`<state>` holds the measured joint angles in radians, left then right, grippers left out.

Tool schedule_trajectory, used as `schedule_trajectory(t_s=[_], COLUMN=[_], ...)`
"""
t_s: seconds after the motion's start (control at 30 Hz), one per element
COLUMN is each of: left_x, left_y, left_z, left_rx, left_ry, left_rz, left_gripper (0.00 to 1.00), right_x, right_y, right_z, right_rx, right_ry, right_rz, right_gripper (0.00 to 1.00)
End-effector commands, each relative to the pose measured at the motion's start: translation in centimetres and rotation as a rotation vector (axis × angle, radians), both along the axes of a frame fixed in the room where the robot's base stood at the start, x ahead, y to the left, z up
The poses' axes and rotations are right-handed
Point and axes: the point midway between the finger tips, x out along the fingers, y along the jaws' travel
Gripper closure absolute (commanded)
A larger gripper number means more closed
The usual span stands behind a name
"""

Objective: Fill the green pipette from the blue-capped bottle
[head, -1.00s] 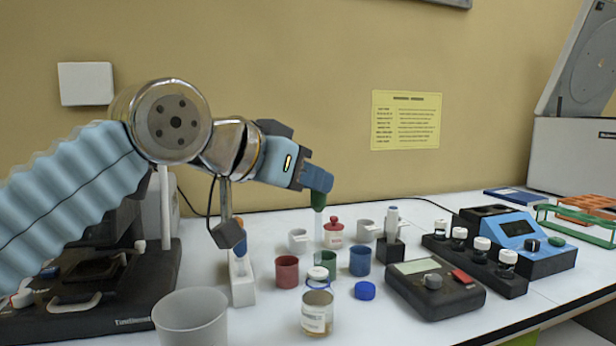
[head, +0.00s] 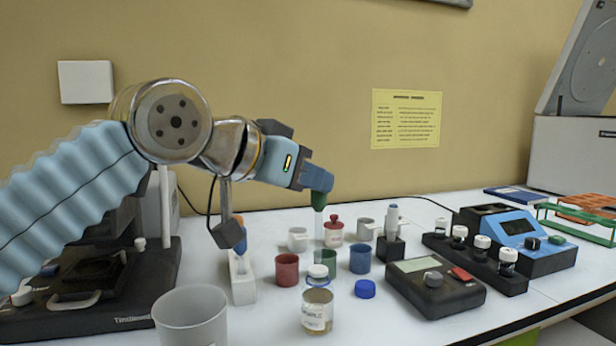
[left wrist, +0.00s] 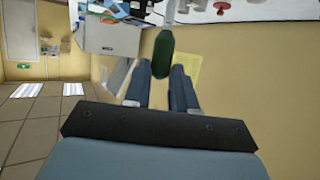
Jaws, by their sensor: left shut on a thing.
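My left gripper (head: 321,183) is shut on the green bulb of the pipette (head: 319,201). It holds the pipette upright above the cups, tip downward; the clear stem is faint. In the left wrist view, the green bulb (left wrist: 163,55) sits between the fingertips. A labelled bottle (head: 317,315) with amber content stands at the front of the table, below the gripper and nearer to me. A blue cap (head: 365,289) lies on the table to its right. A white top with a blue band (head: 318,272) shows just behind the bottle. My right gripper is out of view.
Red (head: 287,270), green (head: 325,262) and blue (head: 360,259) cups stand close around. A white holder (head: 243,285) and a large beaker (head: 190,318) are left. A grey device (head: 434,285) and a vial rack (head: 478,266) are right.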

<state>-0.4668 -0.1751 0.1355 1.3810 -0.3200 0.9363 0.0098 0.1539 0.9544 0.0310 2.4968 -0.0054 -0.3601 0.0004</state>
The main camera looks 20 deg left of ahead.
Motion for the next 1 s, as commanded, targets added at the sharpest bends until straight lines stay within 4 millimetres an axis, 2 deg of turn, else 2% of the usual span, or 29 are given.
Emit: schedule_trajectory(t_s=[0.5, 1.0], left_x=[0.0, 0.0], left_y=[0.0, 0.0], left_z=[-1.9, -1.9], left_rx=[0.000, 0.000], left_ry=[0.000, 0.000], left_rz=[0.000, 0.000], left_gripper=[1.00, 1.00], right_x=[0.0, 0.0], right_y=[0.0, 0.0], right_z=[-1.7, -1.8], right_rx=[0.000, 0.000], right_ry=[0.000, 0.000], right_rz=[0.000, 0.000], right_gripper=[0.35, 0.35])
